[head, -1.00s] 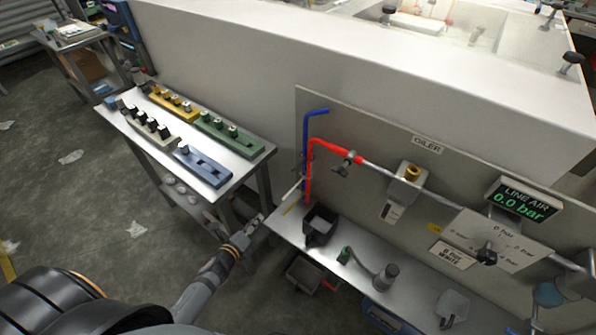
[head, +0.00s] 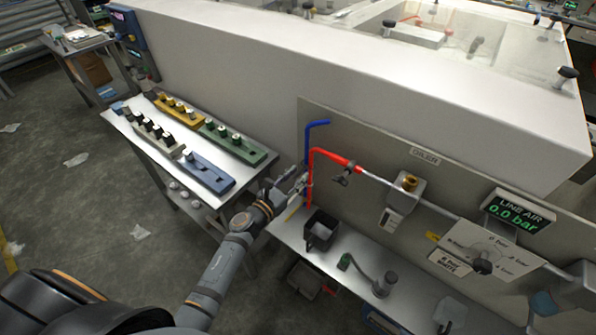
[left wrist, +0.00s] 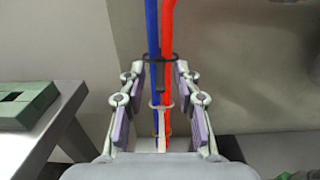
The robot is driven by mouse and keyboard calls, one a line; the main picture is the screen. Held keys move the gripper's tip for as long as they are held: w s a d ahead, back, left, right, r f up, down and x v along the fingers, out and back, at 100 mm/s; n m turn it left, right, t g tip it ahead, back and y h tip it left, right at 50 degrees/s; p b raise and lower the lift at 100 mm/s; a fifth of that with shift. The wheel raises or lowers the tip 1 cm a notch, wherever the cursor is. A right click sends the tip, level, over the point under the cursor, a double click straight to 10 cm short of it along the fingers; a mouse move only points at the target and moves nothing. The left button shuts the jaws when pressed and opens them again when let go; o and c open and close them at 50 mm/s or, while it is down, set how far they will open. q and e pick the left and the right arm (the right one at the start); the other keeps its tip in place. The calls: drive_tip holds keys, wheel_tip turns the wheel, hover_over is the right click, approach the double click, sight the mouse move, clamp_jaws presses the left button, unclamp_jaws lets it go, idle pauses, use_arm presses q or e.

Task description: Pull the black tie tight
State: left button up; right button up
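A blue hose (left wrist: 152,30) and a red hose (left wrist: 168,28) run down side by side in the left wrist view. A pale tie (left wrist: 162,106) loops the hoses lower down. My left gripper (left wrist: 162,84) is open, its purple-padded fingers on either side of the hoses, apart from them. In the head view the left gripper (head: 293,184) is beside the lower ends of the blue hose (head: 308,140) and red hose (head: 312,165). My right gripper is out of view.
A grey backboard (head: 400,165) stands behind the hoses. A black open bin (head: 320,230) sits on the narrow shelf (head: 345,285) below. A side table (head: 235,175) with coloured racks is on the left. The line air display (head: 517,208) reads 0.0 bar.

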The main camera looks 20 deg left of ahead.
use_arm(q)
drive_tip(key=shift+w+d, duration=0.2)
drive_tip(key=shift+w, duration=0.35)
drive_tip(key=shift+c, duration=0.3)
clamp_jaws()
